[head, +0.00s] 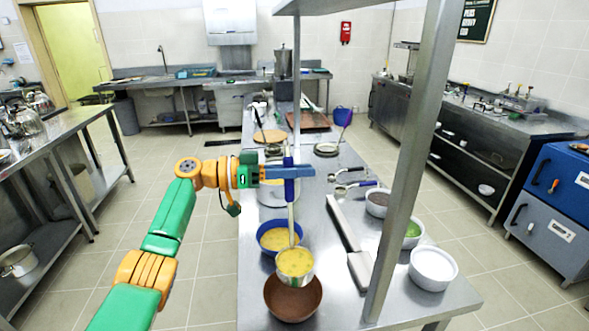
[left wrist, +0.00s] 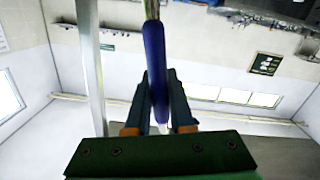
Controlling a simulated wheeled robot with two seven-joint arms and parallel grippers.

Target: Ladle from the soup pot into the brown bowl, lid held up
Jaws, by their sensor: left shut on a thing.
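My left gripper (head: 303,171) is shut on the blue handle of the ladle (head: 295,265); the handle also shows between the fingers in the left wrist view (left wrist: 155,75). The ladle hangs upright and its cup holds yellow soup. The cup is over the back part of the brown bowl (head: 291,306) and hides some of it; the part of the bowl's inside that shows is brown. I cannot make out a held-up lid. My right gripper is not in view.
A blue bowl of yellow soup (head: 268,249) stands just behind the ladle cup. A steel post (head: 408,165) rises at the right of the counter. A white bowl (head: 432,270) and smaller bowls stand near it. A long metal utensil (head: 343,226) lies mid-counter.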

